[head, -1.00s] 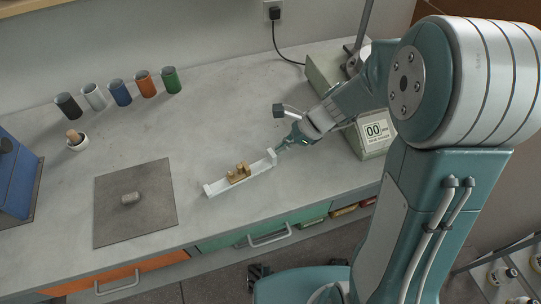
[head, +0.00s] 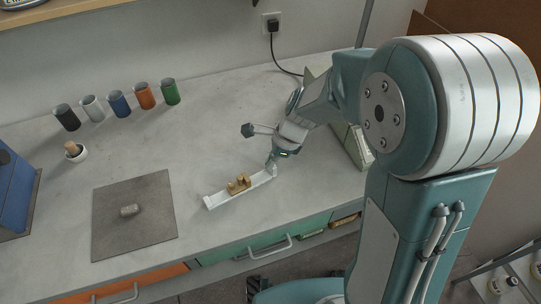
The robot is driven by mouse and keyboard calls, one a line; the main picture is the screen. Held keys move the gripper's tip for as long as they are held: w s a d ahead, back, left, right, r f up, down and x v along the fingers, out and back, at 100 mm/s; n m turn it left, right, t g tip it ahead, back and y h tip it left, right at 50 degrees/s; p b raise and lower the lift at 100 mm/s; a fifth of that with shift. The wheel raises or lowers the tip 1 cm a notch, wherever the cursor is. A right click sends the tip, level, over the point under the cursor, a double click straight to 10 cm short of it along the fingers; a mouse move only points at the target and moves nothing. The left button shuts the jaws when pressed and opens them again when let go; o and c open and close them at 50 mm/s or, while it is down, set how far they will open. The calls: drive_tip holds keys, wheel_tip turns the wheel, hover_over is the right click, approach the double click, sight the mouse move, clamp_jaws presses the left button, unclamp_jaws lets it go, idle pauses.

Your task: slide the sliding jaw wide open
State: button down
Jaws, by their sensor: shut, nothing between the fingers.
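A pale, narrow rail (head: 216,200) with raised ends lies at a slant on the bench. Near its middle sits a small brass-coloured piece (head: 238,185) with upright parts close together; the sliding jaw appears to be one of these, but I cannot tell which. My gripper (head: 271,166) is shut and empty, pointing down at the right end of the rail. It is apart from the brass-coloured piece. Whether its tips touch the rail's end is too small to tell.
A grey mat (head: 110,225) with a small grey block (head: 130,211) lies left of the rail. A blue box (head: 15,190) stands far left. The bench behind the rail is clear.

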sight(243, 179)
drive_tip(key=x, duration=0.5)
drive_tip(key=shift+s+d+f, duration=0.1)
drive_tip(key=shift+d+f, duration=0.05)
drive_tip(key=shift+d, duration=0.05)
drive_tip(key=a, duration=0.3)
drive_tip(key=shift+a+f, duration=0.1)
drive_tip(key=shift+a, duration=0.55)
drive_tip(key=shift+a, duration=0.1)
drive_tip(key=shift+s+a, duration=0.1)
drive_tip(key=shift+a, duration=0.5)
drive_tip(key=shift+d, duration=0.15)
